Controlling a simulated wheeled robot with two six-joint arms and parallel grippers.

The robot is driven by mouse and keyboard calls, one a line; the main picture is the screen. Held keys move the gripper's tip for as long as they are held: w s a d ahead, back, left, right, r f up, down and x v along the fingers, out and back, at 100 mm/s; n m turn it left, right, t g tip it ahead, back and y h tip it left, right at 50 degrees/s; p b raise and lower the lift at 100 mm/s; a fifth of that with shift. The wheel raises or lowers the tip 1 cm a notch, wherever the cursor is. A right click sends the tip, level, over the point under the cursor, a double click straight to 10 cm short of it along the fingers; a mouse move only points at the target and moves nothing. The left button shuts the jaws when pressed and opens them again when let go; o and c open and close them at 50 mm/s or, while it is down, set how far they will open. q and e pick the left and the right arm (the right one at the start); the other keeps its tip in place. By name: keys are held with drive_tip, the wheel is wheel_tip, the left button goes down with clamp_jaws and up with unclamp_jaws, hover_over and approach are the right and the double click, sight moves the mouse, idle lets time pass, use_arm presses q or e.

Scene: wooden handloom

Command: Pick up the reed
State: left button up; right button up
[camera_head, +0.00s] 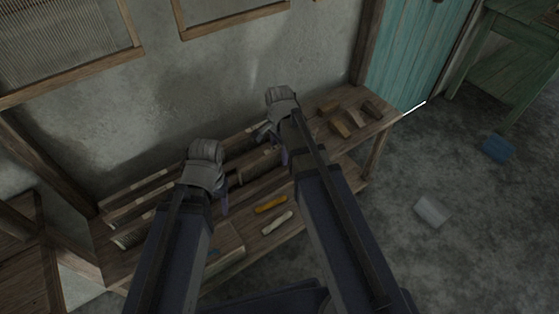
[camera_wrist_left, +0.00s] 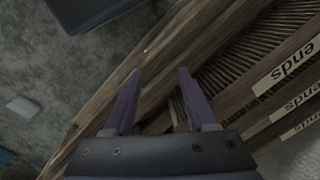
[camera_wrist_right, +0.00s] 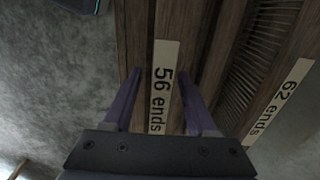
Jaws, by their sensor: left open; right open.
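Several wooden-framed reeds with fine dark teeth lie side by side on the bench (camera_head: 345,97). In the right wrist view, one reed has a white "56 ends" label (camera_wrist_right: 164,85) and another reed (camera_wrist_right: 250,70) has a "62 ends" label (camera_wrist_right: 283,100). My right gripper (camera_wrist_right: 161,72) is open, with the "56 ends" label between its fingers in that view; I cannot tell if they touch the reed. My left gripper (camera_wrist_left: 159,72) is open over the bench's wooden edge, beside a toothed reed (camera_wrist_left: 265,45) with a partly cut-off label. In the head view, my arms hide part of the reeds.
Small wooden blocks (camera_head: 340,128) sit at the bench's right end. A yellow tool (camera_head: 270,204) and a pale tool (camera_head: 277,222) lie on the lower shelf. A wall stands behind the bench.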

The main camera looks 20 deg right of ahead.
drive_tip(key=shift+r, duration=0.1)
drive_tip(key=shift+c, duration=0.2)
clamp_jaws()
idle(0.4)
